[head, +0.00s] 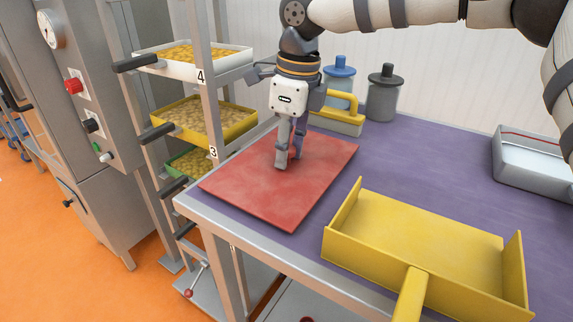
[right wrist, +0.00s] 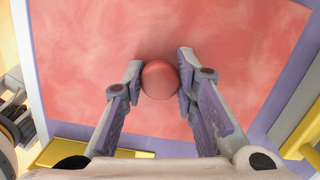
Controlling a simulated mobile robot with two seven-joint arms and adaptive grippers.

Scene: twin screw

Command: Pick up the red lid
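The red lid (head: 310,190) is a large flat rectangular sheet lying on the purple table top. Its round red knob (right wrist: 160,79) shows in the right wrist view, in the middle of the picture. My right gripper (head: 288,164) points down over the lid. In the right wrist view its two fingers (right wrist: 160,82) stand on either side of the knob, with the pads against it. In the head view the fingers hide the knob. My left gripper is not in view.
A yellow scoop-like tray (head: 430,242) lies on the table (head: 405,150) at front right. A yellow-handled block (head: 336,120) and two jars (head: 383,95) stand behind the lid. A metal pan (head: 532,165) is at far right. A rack with filled trays (head: 205,125) stands left.

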